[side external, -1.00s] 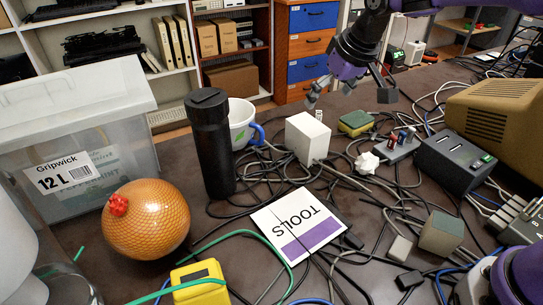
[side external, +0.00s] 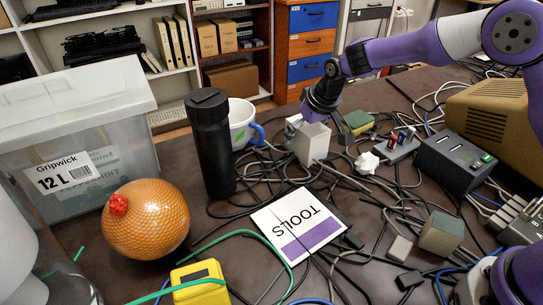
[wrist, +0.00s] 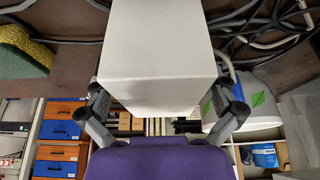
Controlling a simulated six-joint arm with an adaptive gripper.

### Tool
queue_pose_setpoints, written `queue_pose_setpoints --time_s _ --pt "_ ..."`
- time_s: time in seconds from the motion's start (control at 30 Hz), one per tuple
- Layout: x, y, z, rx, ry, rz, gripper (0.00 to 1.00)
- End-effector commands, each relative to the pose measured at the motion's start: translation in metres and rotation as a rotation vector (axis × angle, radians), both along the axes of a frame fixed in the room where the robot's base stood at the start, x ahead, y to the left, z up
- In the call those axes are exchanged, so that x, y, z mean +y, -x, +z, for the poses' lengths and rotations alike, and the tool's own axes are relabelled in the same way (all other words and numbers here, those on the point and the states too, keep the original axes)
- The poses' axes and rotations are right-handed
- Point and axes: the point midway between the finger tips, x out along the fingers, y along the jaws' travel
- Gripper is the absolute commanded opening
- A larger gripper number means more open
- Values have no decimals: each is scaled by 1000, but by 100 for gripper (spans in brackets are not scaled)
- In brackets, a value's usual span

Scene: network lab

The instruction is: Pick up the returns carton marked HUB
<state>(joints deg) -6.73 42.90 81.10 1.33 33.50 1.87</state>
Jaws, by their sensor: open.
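A small plain white carton (side external: 313,147) stands upright among the cables on the dark table. No HUB marking shows on the sides I can see. My gripper (side external: 319,128) is at the carton from its far side, with its fingers open. In the wrist view the carton (wrist: 158,55) fills the upper middle, and the open fingers of my gripper (wrist: 166,106) lie at its left and right edges. I cannot tell whether either finger touches it. Part of the carton's far side and top is hidden by the gripper.
A black bottle (side external: 211,145) and a white mug (side external: 241,125) stand left of the carton. A sponge (side external: 357,122) and crumpled paper (side external: 367,162) lie to its right. A TOOLS card (side external: 298,226) lies in front. Cables cover much of the table.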

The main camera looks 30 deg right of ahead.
Motion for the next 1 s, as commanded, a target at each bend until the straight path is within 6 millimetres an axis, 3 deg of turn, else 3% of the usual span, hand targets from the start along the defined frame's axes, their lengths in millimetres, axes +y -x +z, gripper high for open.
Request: queue_pose_setpoints --time_s 0.17,0.3,0.33,0.77,1.0 --pt "0 0 0 0 0 0 100" --pt "0 0 0 0 0 0 30" --pt "0 0 0 0 0 0 18" --pt "0 1 3 2 0 0 19" --pt "0 -1 35 -3 0 0 19"
